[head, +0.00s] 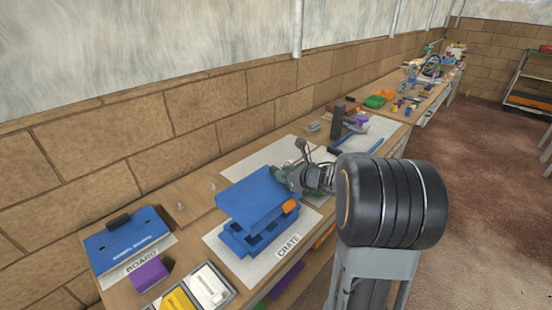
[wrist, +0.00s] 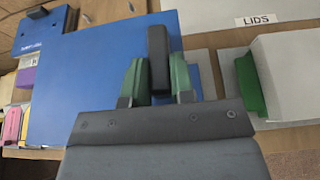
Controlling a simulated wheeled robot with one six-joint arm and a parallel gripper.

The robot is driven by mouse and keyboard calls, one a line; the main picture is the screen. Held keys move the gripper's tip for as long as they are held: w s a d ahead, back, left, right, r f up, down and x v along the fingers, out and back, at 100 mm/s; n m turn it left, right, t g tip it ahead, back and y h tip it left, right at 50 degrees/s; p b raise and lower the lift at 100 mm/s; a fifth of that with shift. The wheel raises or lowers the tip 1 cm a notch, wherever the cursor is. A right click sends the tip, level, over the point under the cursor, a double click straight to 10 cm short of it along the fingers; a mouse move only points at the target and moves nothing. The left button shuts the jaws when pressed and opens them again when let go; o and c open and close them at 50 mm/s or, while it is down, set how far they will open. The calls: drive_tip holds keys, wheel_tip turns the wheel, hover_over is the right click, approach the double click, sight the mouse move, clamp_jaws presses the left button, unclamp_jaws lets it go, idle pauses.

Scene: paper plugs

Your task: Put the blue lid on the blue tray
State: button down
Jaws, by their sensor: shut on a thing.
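The blue lid (head: 255,192) is a flat blue panel with a black handle (wrist: 158,50). My gripper (wrist: 158,78) is shut on that handle, with one green finger on each side; it also shows at the lid's right end in the head view (head: 284,178). The blue tray (head: 236,240) sits on a white sheet marked CRATE. The lid is over the tray, covering much of it in the head view. The tray's lower, near side shows below it. I cannot tell whether they touch.
An orange piece (head: 290,207) is at the tray's right side. A blue board (head: 128,236) with a black handle, a purple block (head: 149,273) and a container with yellow and white cards (head: 196,290) stand to the left. A brick wall (head: 130,140) runs behind the bench.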

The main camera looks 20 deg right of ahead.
drive_tip(key=shift+w+d+r, duration=0.15)
drive_tip(key=shift+w+r, duration=0.05)
drive_tip(key=shift+w, duration=0.2)
drive_tip(key=shift+s+f+b, duration=0.1)
drive_tip(key=shift+b, duration=0.2)
drive_tip(key=shift+f, duration=0.1)
wheel_tip(320, 180, down, 8)
drive_tip(key=b, duration=1)
drive_tip(key=shift+f, duration=0.25)
drive_tip(key=shift+f+b, duration=0.6)
drive_tip(key=shift+b, duration=0.35)
idle(0.5)
drive_tip(key=c, duration=0.9)
unclamp_jaws()
drive_tip(key=shift+s, duration=0.1)
drive_tip(key=p+v, duration=0.1)
drive_tip(key=v, duration=1.2)
drive_tip(key=shift+s+d+r, duration=0.1)
drive_tip(key=shift+s+d, duration=0.05)
drive_tip(key=shift+s, duration=0.15)
